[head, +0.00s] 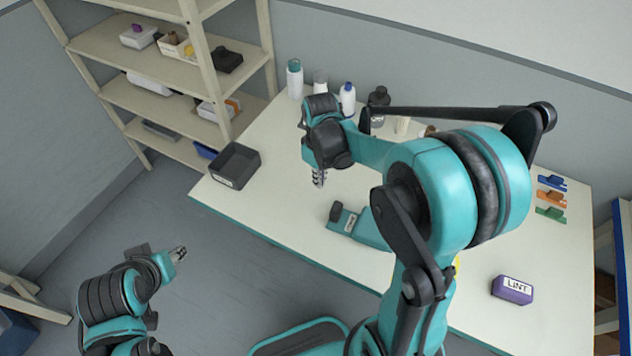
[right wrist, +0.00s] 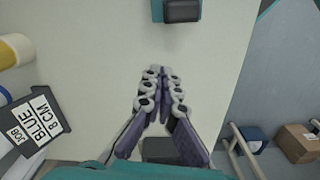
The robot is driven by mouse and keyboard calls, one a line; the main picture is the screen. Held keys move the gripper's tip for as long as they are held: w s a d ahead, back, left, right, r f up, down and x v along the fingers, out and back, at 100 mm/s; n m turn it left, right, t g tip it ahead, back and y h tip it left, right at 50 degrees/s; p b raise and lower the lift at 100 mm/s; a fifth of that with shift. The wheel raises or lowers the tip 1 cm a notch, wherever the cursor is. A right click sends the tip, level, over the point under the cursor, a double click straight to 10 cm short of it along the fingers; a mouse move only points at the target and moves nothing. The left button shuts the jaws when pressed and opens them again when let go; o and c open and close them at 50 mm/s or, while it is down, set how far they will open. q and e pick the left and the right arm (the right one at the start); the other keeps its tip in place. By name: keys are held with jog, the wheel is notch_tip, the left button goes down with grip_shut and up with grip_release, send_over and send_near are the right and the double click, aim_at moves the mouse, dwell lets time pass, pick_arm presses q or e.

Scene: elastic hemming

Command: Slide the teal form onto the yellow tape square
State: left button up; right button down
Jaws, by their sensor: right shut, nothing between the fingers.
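The teal form (head: 366,230) lies on the table in front of my right arm, which hides its right end. It has a dark knob (head: 336,211) at its left end and a white label. In the right wrist view, part of the form with its dark knob (right wrist: 181,10) shows at the top edge. A small yellow patch (head: 457,262), likely the tape square, shows beside my right arm, mostly hidden. My right gripper (head: 319,182) is shut and empty, pointing down, apart from the form. My left gripper (head: 181,253) is over the floor, left of the table; its opening is unclear.
A dark open bin (head: 222,183) stands at the table's left end. Several bottles (head: 347,98) stand along the back. A purple LINT block (head: 512,290) and coloured pieces (head: 551,197) lie on the right. A dark piece labelled BLUE 8 CM (right wrist: 38,122) shows in the right wrist view.

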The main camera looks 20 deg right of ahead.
aim_at(382, 237)
notch_tip(382, 237, down, 8)
jog(key=shift+r+b, duration=0.1)
jog(key=shift+b, duration=1.15)
jog(key=s, duration=0.1)
jog(key=s+d, duration=0.1)
jog(key=s, duration=0.1)
jog(key=shift+d+r, duration=0.3)
jog(key=shift+r, duration=0.05)
jog(key=shift+s+d, duration=0.1)
jog(key=shift+s, duration=0.15)
jog(key=s+d, duration=0.2)
jog(key=s, duration=0.3)
jog(key=s+d, duration=0.3)
jog(key=s, duration=0.2)
jog(key=s+d+p, duration=0.1)
jog(key=s+d, duration=0.2)
jog(key=s, duration=0.2)
jog(key=shift+s+d, duration=0.15)
jog(key=shift+s, duration=0.25)
